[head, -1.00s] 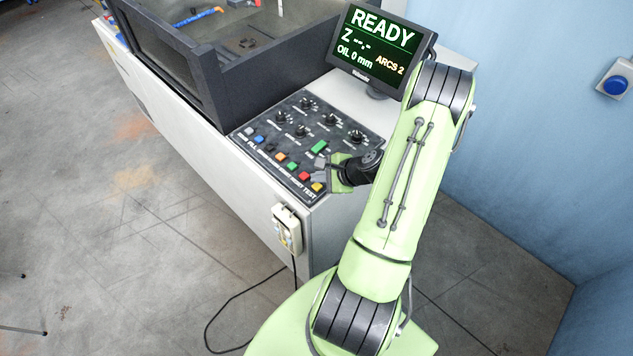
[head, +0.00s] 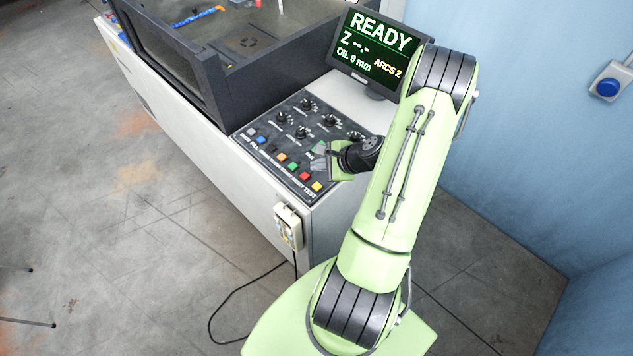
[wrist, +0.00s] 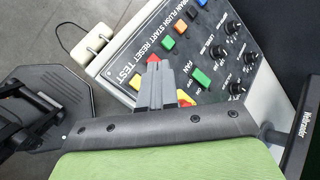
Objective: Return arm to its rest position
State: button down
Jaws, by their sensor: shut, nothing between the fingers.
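My gripper (head: 322,160) is over the right part of the control panel (head: 270,135), with its green body and dark wrist reaching in from the right. In the wrist view my gripper (wrist: 157,84) shows its grey fingers pressed together with nothing between them. They point at the panel's row of coloured buttons and cover part of it. Whether the fingertips touch the panel I cannot tell. The red button (head: 304,176) and yellow button (head: 316,186) show just below the gripper. My arm rises from the lower middle and bends near the screen.
A screen (head: 375,48) reading READY, OIL 0 mm and ARCS 2 stands behind the panel. A dark-walled tank (head: 205,85) is at left. A corded pendant (head: 289,226) hangs on the cabinet front. A blue wall button (head: 608,87) is at right. Floor at left is open.

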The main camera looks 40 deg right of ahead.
dwell(0.6)
jog(key=a+r+n+g+b, duration=0.4)
jog(key=a+r+n, duration=0.7)
jog(key=a+n, duration=0.3)
jog(key=s+a+r+n+h+b, duration=0.1)
jog(key=s+a+r+n, duration=0.3)
jog(key=s, duration=0.3)
jog(key=s+a+r+n+h+b, duration=0.1)
jog(key=s+a+r+n, duration=0.3)
jog(key=s+a+n, duration=0.1)
jog(key=shift+s+n+t+b, duration=0.35)
jog(key=shift+s+n, duration=0.35)
jog(key=shift+s, duration=0.55)
